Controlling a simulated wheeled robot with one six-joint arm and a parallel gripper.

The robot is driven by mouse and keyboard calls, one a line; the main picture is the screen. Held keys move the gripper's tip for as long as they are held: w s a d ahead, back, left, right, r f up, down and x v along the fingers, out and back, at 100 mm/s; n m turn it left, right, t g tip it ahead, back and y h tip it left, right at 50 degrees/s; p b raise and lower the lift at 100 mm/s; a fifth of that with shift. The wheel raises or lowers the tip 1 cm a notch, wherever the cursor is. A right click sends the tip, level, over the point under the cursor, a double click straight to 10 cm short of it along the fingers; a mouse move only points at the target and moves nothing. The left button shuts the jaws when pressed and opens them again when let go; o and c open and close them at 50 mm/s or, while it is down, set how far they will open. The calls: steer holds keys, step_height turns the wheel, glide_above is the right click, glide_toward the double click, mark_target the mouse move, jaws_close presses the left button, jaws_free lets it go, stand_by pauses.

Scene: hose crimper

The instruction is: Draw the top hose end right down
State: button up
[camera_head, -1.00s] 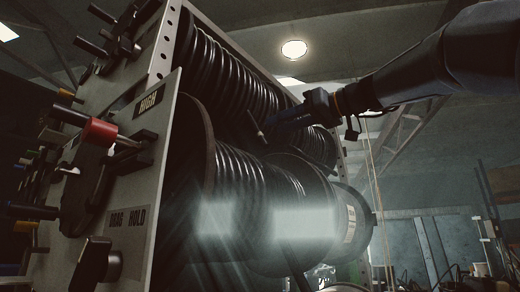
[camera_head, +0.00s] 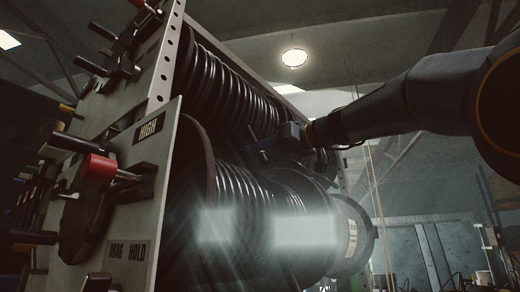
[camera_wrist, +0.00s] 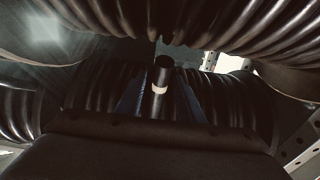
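The hose end, a short black tube with a pale band (camera_wrist: 160,88), stands in the middle of the wrist view. My gripper (camera_wrist: 160,95) has its two bluish fingers on either side of it, with dark gaps between finger and tube, so it looks open around the tube. In the head view my gripper (camera_head: 277,142) is in the gap between the upper hose reel (camera_head: 215,85) and the lower hose reel (camera_head: 235,185). A small thin piece, likely the hose end (camera_head: 260,153), shows at its fingertips. Contact is too dark to judge.
A grey perforated frame (camera_head: 167,62) holds the reels at the left. Its side plate (camera_head: 146,185) carries black and red handles (camera_head: 97,168) and labels. In the wrist view ribbed hose coils (camera_wrist: 210,22) crowd close above and beside the fingers. The right side is more open.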

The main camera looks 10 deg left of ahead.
mark_target(265, 165)
jaws_close()
steer(key=shift+d+f+b, duration=0.25)
steer(key=shift+f+b, duration=0.45)
steer(key=shift+b, duration=0.4)
steer(key=f+b, duration=0.1)
steer(key=d+f+b, duration=0.1)
steer(key=b, duration=0.1)
steer(key=shift+s+b, duration=0.3)
steer(key=shift+s, duration=0.05)
jaws_free()
steer(key=shift+r, duration=0.1)
